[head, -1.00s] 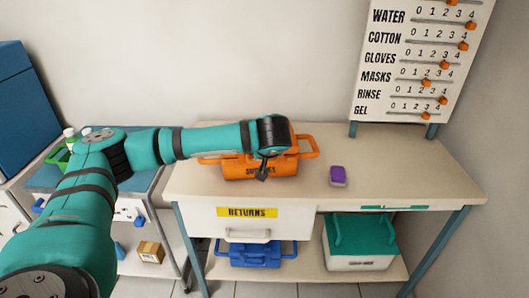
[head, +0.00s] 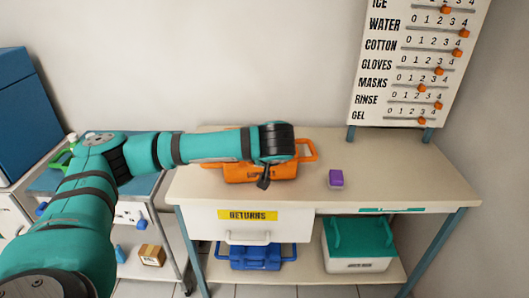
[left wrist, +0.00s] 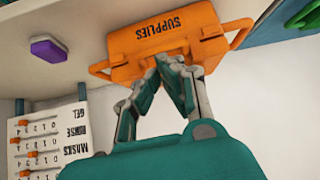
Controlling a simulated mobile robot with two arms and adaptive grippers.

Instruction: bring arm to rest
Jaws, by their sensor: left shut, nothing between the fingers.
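My left arm reaches in from the left in the head view, across the desk. My left gripper (head: 263,181) hangs at its end in front of the orange supplies box (head: 286,172) and hides part of it. In the left wrist view the gripper's fingers (left wrist: 168,62) are shut together with nothing between them. There the fingertips overlap the near edge of the orange box (left wrist: 165,36) in the picture; I cannot tell whether they touch it. My right gripper is in neither view.
A purple block (head: 336,178) lies on the desk (head: 400,177), right of the orange box. A slider board (head: 408,70) stands at the back right. A blue case (head: 255,257) and a teal-lidded box (head: 358,243) sit on the lower shelf. The desk's right part is clear.

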